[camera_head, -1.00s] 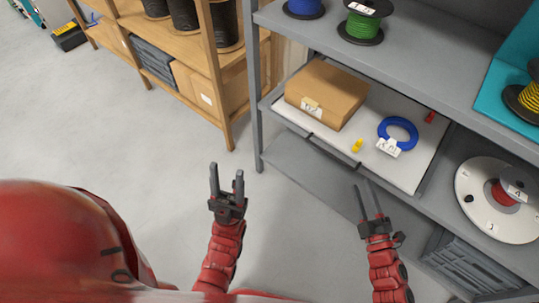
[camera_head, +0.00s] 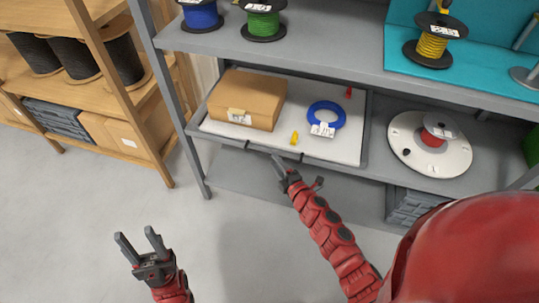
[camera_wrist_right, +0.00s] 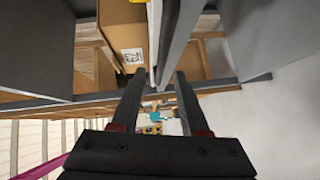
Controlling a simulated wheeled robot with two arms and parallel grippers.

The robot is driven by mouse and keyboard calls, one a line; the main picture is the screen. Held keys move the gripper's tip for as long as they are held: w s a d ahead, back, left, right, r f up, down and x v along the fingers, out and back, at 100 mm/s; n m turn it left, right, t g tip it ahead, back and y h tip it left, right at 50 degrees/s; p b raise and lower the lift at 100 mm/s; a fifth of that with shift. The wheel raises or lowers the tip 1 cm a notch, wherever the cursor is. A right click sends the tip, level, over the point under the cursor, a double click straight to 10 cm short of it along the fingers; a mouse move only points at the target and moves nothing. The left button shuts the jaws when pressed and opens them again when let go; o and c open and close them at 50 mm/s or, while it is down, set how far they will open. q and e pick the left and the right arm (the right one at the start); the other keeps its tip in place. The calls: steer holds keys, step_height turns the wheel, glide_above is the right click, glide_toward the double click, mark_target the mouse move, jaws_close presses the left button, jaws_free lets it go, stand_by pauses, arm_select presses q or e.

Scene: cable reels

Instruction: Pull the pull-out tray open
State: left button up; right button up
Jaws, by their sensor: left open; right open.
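The pull-out tray (camera_head: 340,153) is a white board in a grey frame on the middle level of the grey shelf. Its front edge carries small dark handles (camera_head: 301,156). On the tray lie a cardboard box (camera_head: 248,98), a blue cable ring (camera_head: 325,117) and a small yellow piece (camera_head: 294,138). My right gripper (camera_head: 279,164) is open at the tray's front edge, close to a handle. In the right wrist view, the tray's edge (camera_wrist_right: 152,55) lies ahead between the open fingers; contact is not clear. My left gripper (camera_head: 137,237) is open and empty over the floor.
Blue (camera_head: 201,14), green (camera_head: 263,20) and yellow (camera_head: 433,46) spools stand on the shelf above. A wooden rack (camera_head: 105,75) stands at the left. A grey crate (camera_head: 410,207) is below. The front floor is clear.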

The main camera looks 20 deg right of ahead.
steer(key=x, duration=0.4)
steer(key=shift+d, duration=0.1)
steer(key=shift+w, duration=0.4)
jaws_close()
stand_by(1.0)
